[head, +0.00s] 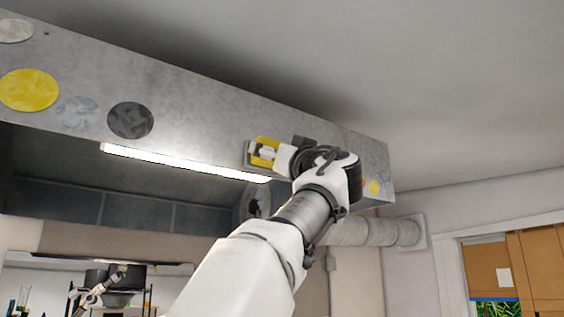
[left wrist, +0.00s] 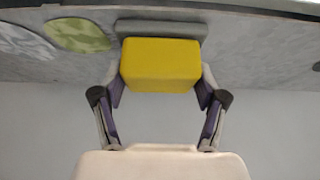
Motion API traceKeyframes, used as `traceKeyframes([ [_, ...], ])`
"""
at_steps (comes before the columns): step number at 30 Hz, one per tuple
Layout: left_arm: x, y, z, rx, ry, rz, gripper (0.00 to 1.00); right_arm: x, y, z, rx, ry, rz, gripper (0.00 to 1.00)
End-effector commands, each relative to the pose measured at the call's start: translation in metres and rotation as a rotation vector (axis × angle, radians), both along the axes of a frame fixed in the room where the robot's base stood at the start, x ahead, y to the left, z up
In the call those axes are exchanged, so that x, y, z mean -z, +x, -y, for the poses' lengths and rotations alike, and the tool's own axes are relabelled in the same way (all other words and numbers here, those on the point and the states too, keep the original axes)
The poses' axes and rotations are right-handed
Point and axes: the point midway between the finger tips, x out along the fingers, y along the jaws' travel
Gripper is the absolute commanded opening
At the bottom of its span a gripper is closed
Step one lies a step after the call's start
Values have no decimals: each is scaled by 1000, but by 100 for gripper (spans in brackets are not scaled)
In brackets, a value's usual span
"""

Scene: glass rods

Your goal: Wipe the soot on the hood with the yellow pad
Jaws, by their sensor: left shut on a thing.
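The grey metal hood (head: 215,120) spans the head view from upper left to centre right. A dark grey, soot-like round patch (head: 130,120) is on its front face. My left gripper (head: 268,150) is shut on the yellow pad (head: 262,146), at the right part of the hood's front. In the left wrist view the yellow pad (left wrist: 160,68) sits between both fingers, its grey layer (left wrist: 160,28) facing the hood. The pad is at or very near the hood surface; I cannot tell if it touches. It is well right of the dark patch. My right gripper is not in view.
Other round patches on the hood are yellow (head: 28,90), mottled pale grey (head: 77,112), whitish (head: 14,30) and small orange-yellow (head: 374,187). A lit lamp strip (head: 185,163) runs along the lower edge. A duct pipe (head: 375,232) is behind my arm at right.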

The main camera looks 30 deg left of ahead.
Motion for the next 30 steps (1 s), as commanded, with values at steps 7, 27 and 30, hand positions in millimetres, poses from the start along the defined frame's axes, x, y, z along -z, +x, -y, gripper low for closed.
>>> traceKeyframes([
  [7, 4, -19, -9, 0, -2, 3, 44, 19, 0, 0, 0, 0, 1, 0],
  [27, 1, -64, -26, -2, -2, 0, 44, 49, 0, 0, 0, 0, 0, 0],
  [30, 1, -67, -27, -1, -3, 1, 44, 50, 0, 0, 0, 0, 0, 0],
])
